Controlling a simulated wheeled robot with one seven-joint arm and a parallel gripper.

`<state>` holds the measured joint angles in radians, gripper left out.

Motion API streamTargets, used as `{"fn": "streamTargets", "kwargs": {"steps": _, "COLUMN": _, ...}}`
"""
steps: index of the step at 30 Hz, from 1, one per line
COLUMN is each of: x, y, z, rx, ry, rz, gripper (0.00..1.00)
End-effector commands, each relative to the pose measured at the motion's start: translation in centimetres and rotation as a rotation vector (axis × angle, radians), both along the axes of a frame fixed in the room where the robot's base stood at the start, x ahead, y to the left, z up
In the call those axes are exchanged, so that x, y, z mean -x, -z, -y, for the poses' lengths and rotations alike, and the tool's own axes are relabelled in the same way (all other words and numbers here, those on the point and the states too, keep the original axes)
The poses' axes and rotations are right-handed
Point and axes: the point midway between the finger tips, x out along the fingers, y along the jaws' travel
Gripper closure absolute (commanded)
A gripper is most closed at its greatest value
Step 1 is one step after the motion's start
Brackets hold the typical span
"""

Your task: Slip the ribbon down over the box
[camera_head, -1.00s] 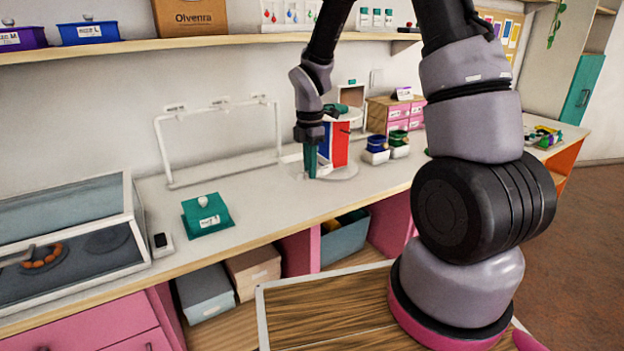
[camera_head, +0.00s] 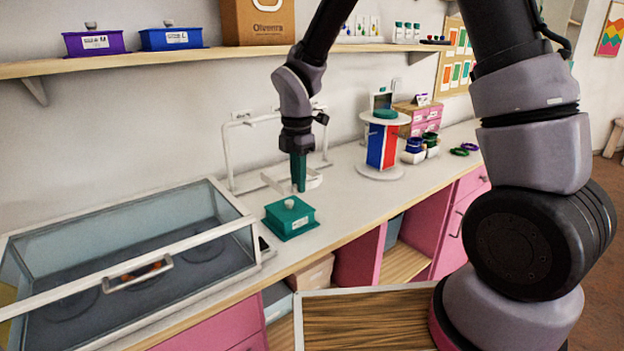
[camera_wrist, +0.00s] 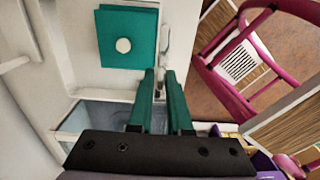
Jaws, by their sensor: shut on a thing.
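The box (camera_head: 290,218) is teal with a round white knob and a white label, and stands on the bench. Its top also shows in the wrist view (camera_wrist: 111,40). My gripper (camera_head: 299,188), with green fingers, points down just above and behind the box in the head view. It is shut on a thin white strip (camera_head: 272,183), seemingly the ribbon, which sticks out beside the fingertips above the bench. In the wrist view a pale piece shows between the fingertips (camera_wrist: 162,73), to the right of the box. The ribbon's full shape is unclear.
A glass-lidded case (camera_head: 130,265) is left of the box. A white rack (camera_head: 231,160) stands behind. A red, white and blue spool stand (camera_head: 383,148) is to the right, with small pots (camera_head: 415,150) beyond it. The bench between box and stand is clear.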

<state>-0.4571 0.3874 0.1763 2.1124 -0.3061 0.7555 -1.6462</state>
Motion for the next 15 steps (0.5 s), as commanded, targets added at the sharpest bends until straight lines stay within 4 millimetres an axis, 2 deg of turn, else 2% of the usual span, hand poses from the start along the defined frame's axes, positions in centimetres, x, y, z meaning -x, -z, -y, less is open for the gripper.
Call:
{"fn": "streamTargets", "kwargs": {"steps": 7, "x": 0.3, "y": 0.7, "z": -0.4, "rx": 0.001, "ry": -0.007, "rz": -0.002, "gripper": 1.00}}
{"fn": "streamTargets", "kwargs": {"steps": 15, "x": 0.3, "y": 3.3, "z": -0.3, "rx": 0.002, "ry": -0.007, "rz": -0.003, "gripper": 1.00}}
